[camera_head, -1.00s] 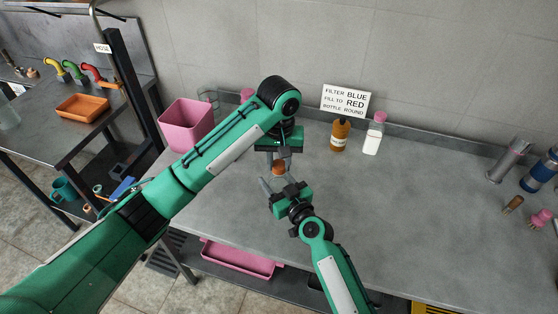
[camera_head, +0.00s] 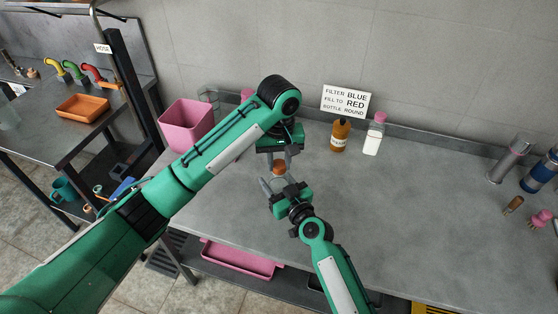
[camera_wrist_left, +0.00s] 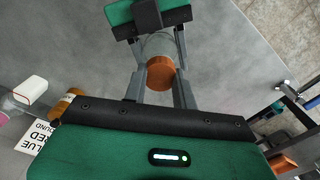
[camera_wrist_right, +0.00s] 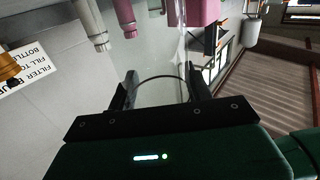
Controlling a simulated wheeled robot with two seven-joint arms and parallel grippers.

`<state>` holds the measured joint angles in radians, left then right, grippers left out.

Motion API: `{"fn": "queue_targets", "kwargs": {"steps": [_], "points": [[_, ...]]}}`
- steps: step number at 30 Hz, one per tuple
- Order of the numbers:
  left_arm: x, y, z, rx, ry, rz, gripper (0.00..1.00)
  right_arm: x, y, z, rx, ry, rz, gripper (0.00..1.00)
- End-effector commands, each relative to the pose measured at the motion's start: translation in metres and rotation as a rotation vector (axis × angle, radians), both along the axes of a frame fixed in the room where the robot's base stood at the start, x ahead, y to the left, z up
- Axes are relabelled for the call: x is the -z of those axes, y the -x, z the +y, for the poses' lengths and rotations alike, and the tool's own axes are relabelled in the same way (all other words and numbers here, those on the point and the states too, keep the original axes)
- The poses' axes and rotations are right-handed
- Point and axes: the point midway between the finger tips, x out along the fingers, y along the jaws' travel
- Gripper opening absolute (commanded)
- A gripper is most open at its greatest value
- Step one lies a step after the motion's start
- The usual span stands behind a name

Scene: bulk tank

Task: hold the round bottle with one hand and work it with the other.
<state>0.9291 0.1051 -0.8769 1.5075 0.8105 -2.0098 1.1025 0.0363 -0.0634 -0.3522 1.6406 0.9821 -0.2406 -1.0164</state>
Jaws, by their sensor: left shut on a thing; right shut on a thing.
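The round bottle (camera_wrist_left: 158,46) is clear, with an orange-brown cap (camera_wrist_left: 161,72). It is held between my two grippers over the worktop, and the cap also shows in the head view (camera_head: 279,170). My left gripper (camera_head: 279,163) is shut on the cap; its fingers lie on either side of the cap in the left wrist view. My right gripper (camera_head: 278,181) is shut on the bottle's clear body from the front. In the right wrist view the see-through body (camera_wrist_right: 160,92) lies between the fingers with a curved dark edge. The grippers hide much of the bottle in the head view.
An amber bottle (camera_head: 340,136) and a white bottle with a pink cap (camera_head: 374,136) stand by the wall, under a sign (camera_head: 346,101). A pink bin (camera_head: 187,124) stands behind my left arm. The worktop right of the grippers is largely clear.

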Motion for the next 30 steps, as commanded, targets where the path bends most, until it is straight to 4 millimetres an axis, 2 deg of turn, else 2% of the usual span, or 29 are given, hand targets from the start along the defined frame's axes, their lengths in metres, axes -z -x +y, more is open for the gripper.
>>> {"fn": "queue_targets", "kwargs": {"steps": [15, 26, 30], "points": [[-0.018, -0.001, 0.0, 0.0, -0.001, -0.002, 0.0, 0.0, 0.0, 0.0, 0.0, 0.0, 0.0, 0.0], [-0.02, 0.0, 0.0, 0.0, 0.0, -0.001, 0.0, 0.0, 0.0, 0.0, 0.0, 0.0, 0.0, 0.0], [-0.032, -0.001, 0.001, 0.001, -0.002, -0.005, 0.0, 0.0, 0.0, 0.0, 0.0, 0.0, 0.0, 0.0]]}}
